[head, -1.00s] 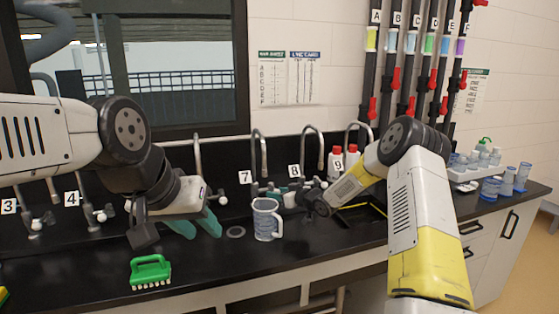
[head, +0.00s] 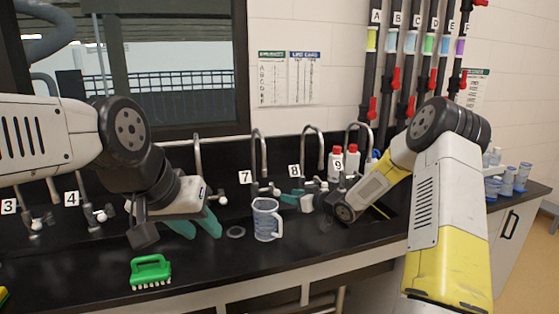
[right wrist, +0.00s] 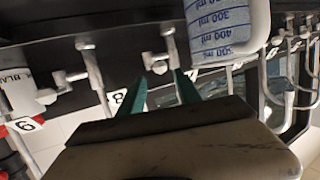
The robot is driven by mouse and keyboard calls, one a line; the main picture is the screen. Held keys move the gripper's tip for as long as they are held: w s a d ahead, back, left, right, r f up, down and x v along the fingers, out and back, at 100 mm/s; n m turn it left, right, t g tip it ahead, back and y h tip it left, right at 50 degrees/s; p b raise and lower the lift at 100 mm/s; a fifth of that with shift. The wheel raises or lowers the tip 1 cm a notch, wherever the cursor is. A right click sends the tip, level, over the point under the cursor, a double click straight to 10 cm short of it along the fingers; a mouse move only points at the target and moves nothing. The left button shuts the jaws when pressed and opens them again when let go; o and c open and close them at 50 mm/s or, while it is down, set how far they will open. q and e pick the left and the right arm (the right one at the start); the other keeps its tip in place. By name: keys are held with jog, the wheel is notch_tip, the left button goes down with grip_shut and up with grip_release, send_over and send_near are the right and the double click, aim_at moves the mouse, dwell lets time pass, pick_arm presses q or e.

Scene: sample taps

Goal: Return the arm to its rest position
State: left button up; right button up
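My right arm reaches in from the right in the head view. Its gripper (head: 291,196) is near the taps labelled 7 and 8, with its teal fingers pointing left. In the right wrist view the fingers (right wrist: 160,92) are apart with nothing between them. My left gripper (head: 196,227) hangs over the counter at left, its two teal fingers apart and empty. A clear measuring jug (head: 266,220) stands upright on the counter between the grippers, apart from both. It also shows inverted in the right wrist view (right wrist: 222,28), with blue ml marks.
A black counter (head: 225,268) holds a green brush (head: 151,271) at the front left. Taps line the back. Bottles with red caps (head: 352,157) stand beside my right forearm. Blue-marked containers (head: 508,180) are at far right. The front middle of the counter is clear.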

jog(key=s+d+r+m+g+h, duration=0.1)
jog(key=s+d+r+m+h, duration=0.1)
jog(key=s+d+r+h, duration=0.45)
jog(key=s+d+r+m+g+h, duration=0.15)
jog(key=s+d+r, duration=0.25)
jog(key=s+r, duration=0.55)
jog(key=s+m+g, duration=0.2)
jog(key=s+m, duration=0.2)
jog(key=s, duration=2.2)
jog(key=shift+s+a+r+g, duration=0.15)
jog(key=shift+a+r+g, duration=0.1)
jog(key=shift+a+g, duration=0.15)
pick_arm(q)
jog(key=shift+o, duration=0.4)
jog(key=shift+w, duration=0.1)
